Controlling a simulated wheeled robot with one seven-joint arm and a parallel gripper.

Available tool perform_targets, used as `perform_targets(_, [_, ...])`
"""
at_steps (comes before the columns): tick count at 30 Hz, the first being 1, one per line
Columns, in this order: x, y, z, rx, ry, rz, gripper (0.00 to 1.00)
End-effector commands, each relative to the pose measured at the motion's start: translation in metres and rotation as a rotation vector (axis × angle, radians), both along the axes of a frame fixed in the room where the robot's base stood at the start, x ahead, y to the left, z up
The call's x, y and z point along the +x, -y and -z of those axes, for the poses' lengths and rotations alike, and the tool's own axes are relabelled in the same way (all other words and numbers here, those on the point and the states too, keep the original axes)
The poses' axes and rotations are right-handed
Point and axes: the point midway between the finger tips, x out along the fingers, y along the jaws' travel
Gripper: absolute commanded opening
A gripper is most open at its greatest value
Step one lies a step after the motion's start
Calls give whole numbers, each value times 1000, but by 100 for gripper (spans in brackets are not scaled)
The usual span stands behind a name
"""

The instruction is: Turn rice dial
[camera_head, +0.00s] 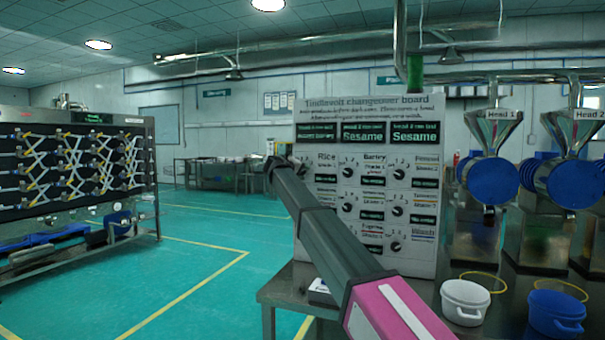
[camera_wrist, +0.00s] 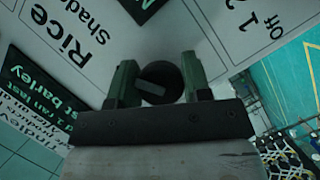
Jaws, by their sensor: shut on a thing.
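The rice dial (camera_wrist: 160,78) is a round black knob with a lighter grey pointer bar, seen in the wrist view. My gripper (camera_wrist: 157,72) has its two green fingers on either side of the knob and is shut on it. The "Rice" label (camera_wrist: 65,32) is left of the knob, and the "1" and "Off" marks are at the upper right. In the head view the "Rice" label (camera_head: 326,157) is at the board's upper left. My arm hides the dial there.
The changeover board (camera_head: 420,255) carries several other dials, close to the rice dial, and dark screens reading "Sesame". A white pot (camera_head: 465,300) and a blue pot (camera_head: 556,312) stand at the lower right. A machine rack (camera_head: 80,165) is at the left; green floor between is clear.

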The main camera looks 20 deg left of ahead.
Motion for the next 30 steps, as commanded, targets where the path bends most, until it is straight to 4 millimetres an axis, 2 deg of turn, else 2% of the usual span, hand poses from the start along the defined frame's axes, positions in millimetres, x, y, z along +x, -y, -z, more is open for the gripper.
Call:
perform_targets(9, [-1, 0, 1, 4, -2, 1, 21])
perform_targets(10, [-1, 0, 1, 4, -2, 1, 48])
perform_targets(12, [0, 0, 1, 4, -2, 1, 68])
perform_targets(23, [-2, -1, 0, 1, 0, 0, 68])
perform_targets(30, [-23, -10, -4, 2, 0, -2, 68])
